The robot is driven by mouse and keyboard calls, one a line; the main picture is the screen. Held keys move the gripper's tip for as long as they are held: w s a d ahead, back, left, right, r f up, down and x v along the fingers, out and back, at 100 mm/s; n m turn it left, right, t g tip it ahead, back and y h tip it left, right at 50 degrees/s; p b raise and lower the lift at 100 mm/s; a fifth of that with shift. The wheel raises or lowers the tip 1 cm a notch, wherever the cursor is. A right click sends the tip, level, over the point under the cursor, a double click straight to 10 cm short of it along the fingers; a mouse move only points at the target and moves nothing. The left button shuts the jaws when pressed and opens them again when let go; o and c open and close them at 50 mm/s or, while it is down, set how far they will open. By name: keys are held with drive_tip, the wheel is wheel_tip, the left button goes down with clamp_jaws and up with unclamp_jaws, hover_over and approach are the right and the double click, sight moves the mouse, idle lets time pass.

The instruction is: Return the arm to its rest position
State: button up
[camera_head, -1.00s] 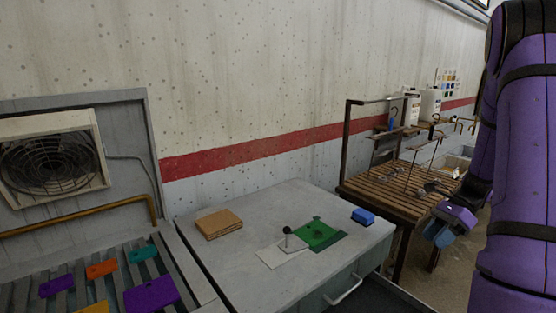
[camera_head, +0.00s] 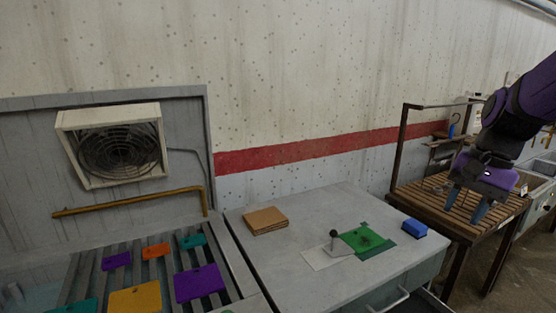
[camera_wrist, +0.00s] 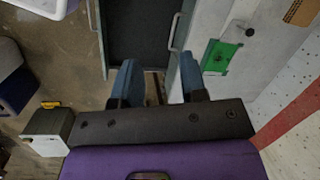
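My purple arm reaches in from the right edge of the head view. My gripper (camera_head: 466,206) hangs with its blue fingers pointing down, in front of the slatted wooden table in the picture. In the wrist view my gripper (camera_wrist: 159,80) has its two blue fingers well apart with nothing between them. Below the fingers show an open dark drawer (camera_wrist: 138,35) and floor. The head view does not show whether the fingers touch anything, but the wrist view shows no contact.
The grey workbench (camera_head: 300,285) holds a cork block (camera_head: 265,220), a green plate (camera_head: 362,240) and a blue block (camera_head: 414,228). Coloured plates, one purple (camera_head: 199,283), lie on a slatted rack at left. The slatted wooden table (camera_head: 425,200) stands at right. A white box (camera_wrist: 47,130) stands on the floor.

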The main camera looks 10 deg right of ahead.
drive_tip(key=s+a+r+n+t+h, duration=0.2)
drive_tip(key=s+a+r+n+t, duration=0.3)
drive_tip(key=s+a+n, duration=0.4)
drive_tip(key=shift+s+a+r+n+h, duration=0.15)
drive_tip(key=shift+s+r+n+h, duration=0.25)
drive_tip(key=shift+s+r, duration=0.15)
